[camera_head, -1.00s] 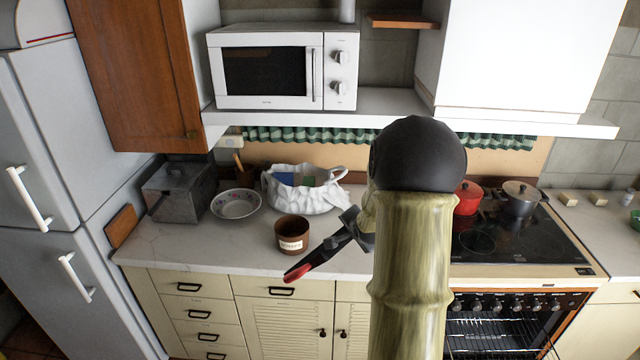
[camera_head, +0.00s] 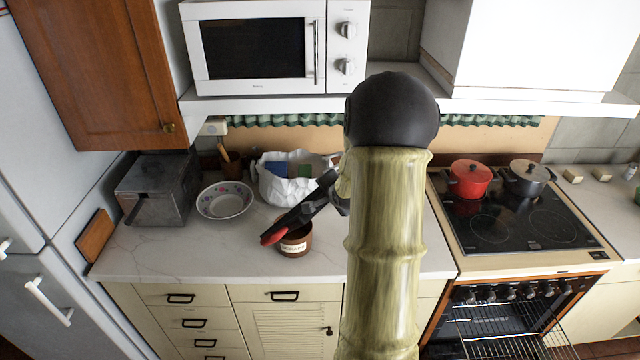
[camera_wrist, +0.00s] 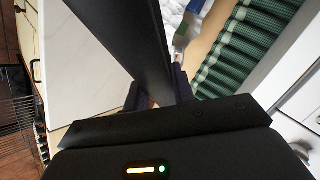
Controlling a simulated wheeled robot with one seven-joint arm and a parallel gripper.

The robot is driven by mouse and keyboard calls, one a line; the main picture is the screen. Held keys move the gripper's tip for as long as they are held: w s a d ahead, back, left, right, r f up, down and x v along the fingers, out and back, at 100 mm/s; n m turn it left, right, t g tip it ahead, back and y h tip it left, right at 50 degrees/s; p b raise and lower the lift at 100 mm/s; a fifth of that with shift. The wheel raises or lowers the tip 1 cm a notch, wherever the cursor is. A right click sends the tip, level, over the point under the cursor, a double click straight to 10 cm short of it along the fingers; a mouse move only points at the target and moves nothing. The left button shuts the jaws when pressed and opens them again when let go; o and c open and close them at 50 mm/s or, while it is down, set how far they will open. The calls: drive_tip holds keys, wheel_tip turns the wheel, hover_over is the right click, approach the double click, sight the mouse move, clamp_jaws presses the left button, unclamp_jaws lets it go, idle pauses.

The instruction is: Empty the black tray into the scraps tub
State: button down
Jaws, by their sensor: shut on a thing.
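The scraps tub (camera_head: 294,249) is a small round brown pot with a pale label, upright on the counter. My gripper (camera_head: 333,191) is shut on the black tray (camera_head: 304,211), which I see nearly edge-on. The tray slopes down to the left, with its red end (camera_head: 272,237) lowest. It crosses in front of or above the tub's rim and hides part of the opening. I cannot tell whether anything lies in it. In the wrist view the tray is a dark slab (camera_wrist: 130,40) between my gripper's fingers (camera_wrist: 160,92).
A patterned bowl (camera_head: 224,201), a grey metal box (camera_head: 158,190) and a white crumpled bag-like container (camera_head: 290,190) stand behind and left of the tub. A red pot (camera_head: 470,180) and a grey pot (camera_head: 527,178) are on the hob. The counter's front left is clear.

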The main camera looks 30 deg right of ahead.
drive_tip(key=shift+w+d+r, duration=0.1)
drive_tip(key=shift+w+r, duration=0.05)
drive_tip(key=shift+w, duration=0.2)
drive_tip(key=shift+s, duration=0.45)
drive_tip(key=s+d+f+m+t+b, duration=0.1)
drive_tip(key=s+f+m+t+b, duration=0.2)
drive_tip(key=f+b, duration=0.8)
drive_tip(key=s+d+f+m+t+b, duration=0.1)
drive_tip(key=s+f+t+b, duration=0.4)
drive_tip(key=b, duration=1)
drive_tip(key=w+r+p, duration=0.1)
drive_tip(key=p, duration=0.1)
drive_tip(key=w+r+p, duration=0.1)
drive_tip(key=r+p, duration=0.1)
drive_tip(key=shift+w+t, duration=0.1)
drive_tip(key=shift+t, duration=0.2)
